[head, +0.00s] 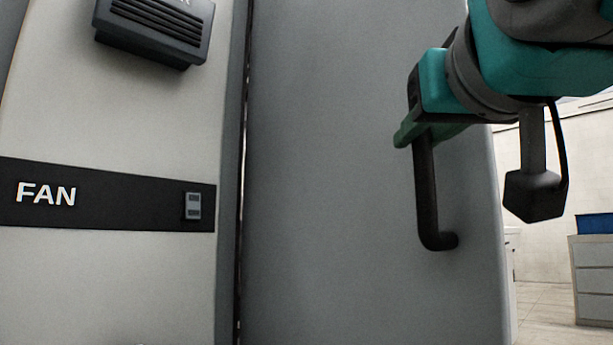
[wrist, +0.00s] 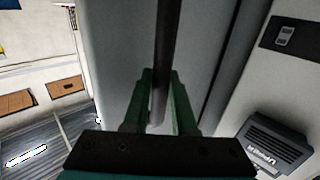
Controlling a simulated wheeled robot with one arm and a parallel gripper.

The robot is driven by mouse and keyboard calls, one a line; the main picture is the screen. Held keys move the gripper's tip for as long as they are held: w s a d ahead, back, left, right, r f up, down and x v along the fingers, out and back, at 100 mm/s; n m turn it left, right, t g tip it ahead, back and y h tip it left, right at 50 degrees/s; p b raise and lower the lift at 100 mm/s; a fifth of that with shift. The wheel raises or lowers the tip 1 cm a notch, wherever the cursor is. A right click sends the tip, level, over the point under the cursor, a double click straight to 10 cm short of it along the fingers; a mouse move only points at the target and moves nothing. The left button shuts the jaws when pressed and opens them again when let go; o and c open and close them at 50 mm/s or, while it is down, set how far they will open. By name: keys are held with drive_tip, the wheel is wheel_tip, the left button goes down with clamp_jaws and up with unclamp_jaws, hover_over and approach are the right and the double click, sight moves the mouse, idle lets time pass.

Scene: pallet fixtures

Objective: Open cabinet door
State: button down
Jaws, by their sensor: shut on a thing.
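The cabinet door (head: 330,190) is a tall flat grey panel in the middle of the head view. A black vertical bar handle (head: 428,195) is on its right side, with its lower end bending into the door. My teal gripper (head: 408,138) is at the upper part of the handle and hides its top end. In the wrist view, the green fingers of my gripper (wrist: 161,82) are on both sides of the dark handle (wrist: 165,40), shut on it. A narrow dark seam runs along the door's left edge; I cannot tell whether the door is ajar.
Left of the door is a light panel with a black FAN strip (head: 110,195), a small switch (head: 193,206) and a black vent box (head: 155,28). At the far right, beyond the door edge, a grey drawer unit (head: 592,275) stands on a tiled floor with open room.

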idle(0.3)
drive_tip(key=c, duration=0.7)
unclamp_jaws()
drive_tip(key=shift+c, duration=0.2)
drive_tip(key=s, duration=0.7)
drive_tip(key=shift+s+a+p, duration=0.2)
drive_tip(key=shift+s+p, duration=0.15)
